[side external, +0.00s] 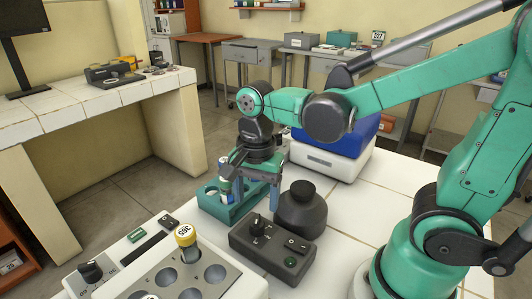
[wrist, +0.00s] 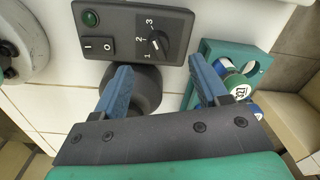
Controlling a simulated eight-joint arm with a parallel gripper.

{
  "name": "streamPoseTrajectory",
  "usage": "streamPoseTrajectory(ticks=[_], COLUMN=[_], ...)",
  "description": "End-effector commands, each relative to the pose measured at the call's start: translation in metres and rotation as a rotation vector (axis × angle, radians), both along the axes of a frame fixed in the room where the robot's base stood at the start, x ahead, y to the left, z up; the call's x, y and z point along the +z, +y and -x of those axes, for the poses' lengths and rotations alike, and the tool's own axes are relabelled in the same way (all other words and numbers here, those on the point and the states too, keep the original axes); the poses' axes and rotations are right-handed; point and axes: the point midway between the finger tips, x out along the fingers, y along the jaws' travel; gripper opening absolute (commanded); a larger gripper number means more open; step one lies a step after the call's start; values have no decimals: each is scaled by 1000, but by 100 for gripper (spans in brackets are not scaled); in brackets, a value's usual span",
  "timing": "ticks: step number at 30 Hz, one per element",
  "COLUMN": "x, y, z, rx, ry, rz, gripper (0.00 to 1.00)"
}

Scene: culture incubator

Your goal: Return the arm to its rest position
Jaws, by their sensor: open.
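My gripper (side external: 256,192) is open, its two blue fingers pointing down over the tiled table. It also shows in the wrist view (wrist: 160,72), with nothing held between the fingers. In the side view it is close beside the teal rack (side external: 212,207) and the dark round-topped mixer (side external: 302,212). One finger overlaps the rack in that view; I cannot tell whether it touches. Vials stand in the rack, and a green-and-white vial (wrist: 238,87) shows in the wrist view. My arm reaches in from the right, bent and extended over the table.
A black control box (side external: 262,247) with a dial and switch sits in front of the mixer. The incubator block (side external: 215,291), front left, holds a yellow-capped vial (side external: 186,237). A blue-and-white device (side external: 330,160) stands behind my gripper. White tabletop (side external: 400,180) is clear toward the right.

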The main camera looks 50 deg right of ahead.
Motion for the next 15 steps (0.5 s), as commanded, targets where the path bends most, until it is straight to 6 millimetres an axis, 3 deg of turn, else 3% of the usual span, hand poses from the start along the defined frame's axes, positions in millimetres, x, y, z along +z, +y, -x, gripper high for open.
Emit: streamPoseTrajectory(ticks=[5, 9, 15], x=[11, 21, 32], y=[-7, -13, -19], z=[0, -1, -3], rx=[349, 734, 1120], ry=[-170, -345, -488], rz=[28, 141, 342], gripper=[67, 67, 67])
